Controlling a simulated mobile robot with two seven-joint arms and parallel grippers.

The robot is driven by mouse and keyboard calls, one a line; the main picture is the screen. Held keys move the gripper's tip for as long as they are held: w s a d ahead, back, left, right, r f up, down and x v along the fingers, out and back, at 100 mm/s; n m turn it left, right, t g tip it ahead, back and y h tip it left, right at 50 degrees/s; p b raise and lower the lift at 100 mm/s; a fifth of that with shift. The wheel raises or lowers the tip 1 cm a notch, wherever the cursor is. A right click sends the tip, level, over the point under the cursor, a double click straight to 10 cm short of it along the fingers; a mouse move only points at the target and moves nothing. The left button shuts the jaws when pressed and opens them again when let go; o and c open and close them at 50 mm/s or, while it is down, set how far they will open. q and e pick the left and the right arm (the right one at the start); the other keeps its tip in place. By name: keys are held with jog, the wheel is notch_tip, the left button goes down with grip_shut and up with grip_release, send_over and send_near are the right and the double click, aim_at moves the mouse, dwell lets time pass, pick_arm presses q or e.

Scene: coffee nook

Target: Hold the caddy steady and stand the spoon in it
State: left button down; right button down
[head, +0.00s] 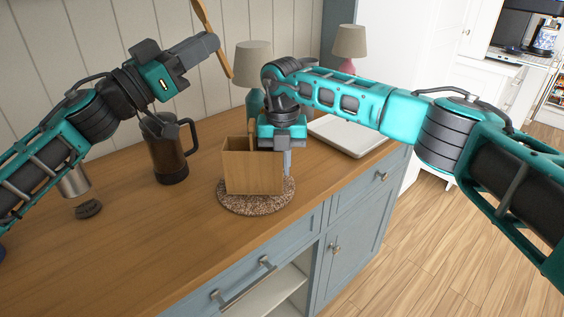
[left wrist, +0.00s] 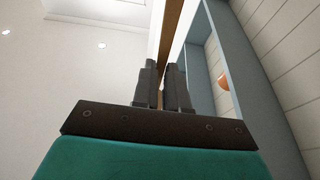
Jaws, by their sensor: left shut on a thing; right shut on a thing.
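The wooden spoon (head: 224,62) is held in the air by my left gripper (head: 212,44), tilted, its upper end cut off by the top of the head view. In the left wrist view the spoon (left wrist: 172,28) runs up from between the shut fingers (left wrist: 163,88). The wooden caddy (head: 253,174) stands upright on a round speckled mat (head: 236,206). My right gripper (head: 286,150) is shut on the caddy at its right side; the fingertips are partly hidden. A thin wooden upright piece (head: 251,127) shows above the caddy. The spoon is above and left of the caddy, apart from it.
A dark coffee press (head: 170,155) stands left of the caddy, beneath my left arm. A metal-and-glass item (head: 75,184) is further left. Two lamps (head: 253,58) (head: 349,42) stand behind. A white tray (head: 350,134) lies right. The counter front is clear.

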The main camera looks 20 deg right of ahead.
aim_at(227, 76)
pick_arm(q)
jog(key=shift+d, duration=0.1)
jog(key=f+y, duration=0.1)
jog(key=d+f+g+y, duration=0.1)
jog(key=f, duration=0.1)
jog(key=d+f, duration=0.1)
jog(key=shift+w+d+f+g+y, duration=0.2)
jog(key=shift+w+f+g+y, duration=0.1)
jog(key=shift+w+g+y, duration=0.1)
jog(key=shift+w+a+f+y, duration=0.2)
jog(key=shift+f+y, duration=0.2)
jog(key=shift+f, duration=0.2)
notch_tip(227, 76, down, 12)
dwell(0.7)
jog(key=shift+r, duration=0.1)
jog(key=c, duration=1.1)
grip_release()
